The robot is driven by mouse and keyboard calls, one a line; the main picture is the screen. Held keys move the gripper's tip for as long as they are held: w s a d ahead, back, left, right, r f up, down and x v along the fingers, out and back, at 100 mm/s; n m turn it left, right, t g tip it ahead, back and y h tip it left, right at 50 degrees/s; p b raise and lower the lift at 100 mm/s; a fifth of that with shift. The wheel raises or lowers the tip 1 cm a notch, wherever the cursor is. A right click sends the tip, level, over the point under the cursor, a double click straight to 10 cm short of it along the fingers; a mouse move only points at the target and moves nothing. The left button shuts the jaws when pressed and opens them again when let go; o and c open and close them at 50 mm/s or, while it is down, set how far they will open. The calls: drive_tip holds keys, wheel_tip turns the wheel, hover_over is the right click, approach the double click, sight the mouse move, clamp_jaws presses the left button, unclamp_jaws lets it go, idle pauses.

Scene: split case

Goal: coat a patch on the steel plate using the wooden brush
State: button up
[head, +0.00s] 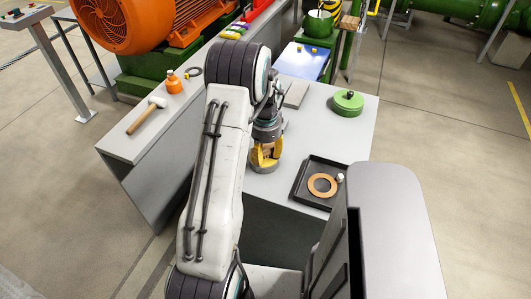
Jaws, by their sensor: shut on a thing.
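My gripper (264,164), with yellow fingers, points down over the grey table, left of the black tray. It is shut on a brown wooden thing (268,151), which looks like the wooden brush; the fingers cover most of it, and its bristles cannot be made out. A flat grey plate (296,94), likely the steel plate, lies on the table beyond the gripper. My arm hides the area to its left. I cannot tell whether the brush touches the tabletop.
A black tray (299,190) holds a copper-coloured ring (322,185) and a small pale piece. A mallet (147,115) and an orange bottle (174,83) are on the left bench. A blue sheet (306,62) lies behind.

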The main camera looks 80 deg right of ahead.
sight(265, 149)
idle(0.4)
drive_tip(key=shift+r+p, duration=2.25)
drive_tip(key=shift+r, duration=1.25)
